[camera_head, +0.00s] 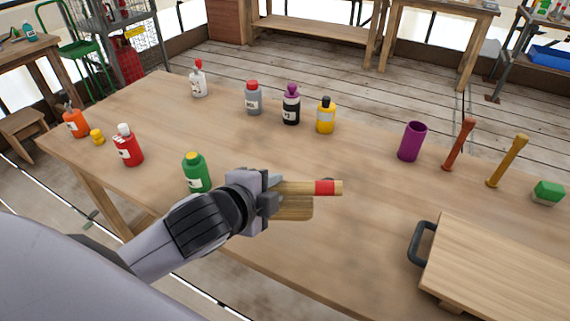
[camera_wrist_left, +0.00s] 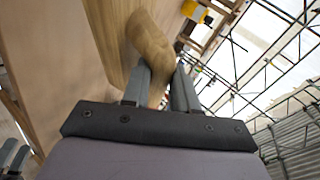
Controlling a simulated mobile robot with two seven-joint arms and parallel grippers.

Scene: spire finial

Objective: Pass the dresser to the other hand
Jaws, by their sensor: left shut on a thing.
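The dresser (camera_head: 294,210) is a light wooden tool with a red band near the end of its handle. My left gripper (camera_head: 272,196) is shut on it and holds it above the front middle of the table. The banded handle points right in the head view, and the flat wooden part lies just below it. In the left wrist view the dresser (camera_wrist_left: 150,45) shows as a blurred brown wooden piece between the two fingers (camera_wrist_left: 160,88). The gripper hides part of it. My right gripper does not show in the head view.
The wooden table (camera_head: 340,250) carries several bottles at left and back, including a green bottle (camera_head: 196,172) close to my left wrist. A purple cup (camera_head: 411,141), two upright tools and a green block (camera_head: 548,192) stand right. A wooden board (camera_head: 500,265) with a dark handle lies front right.

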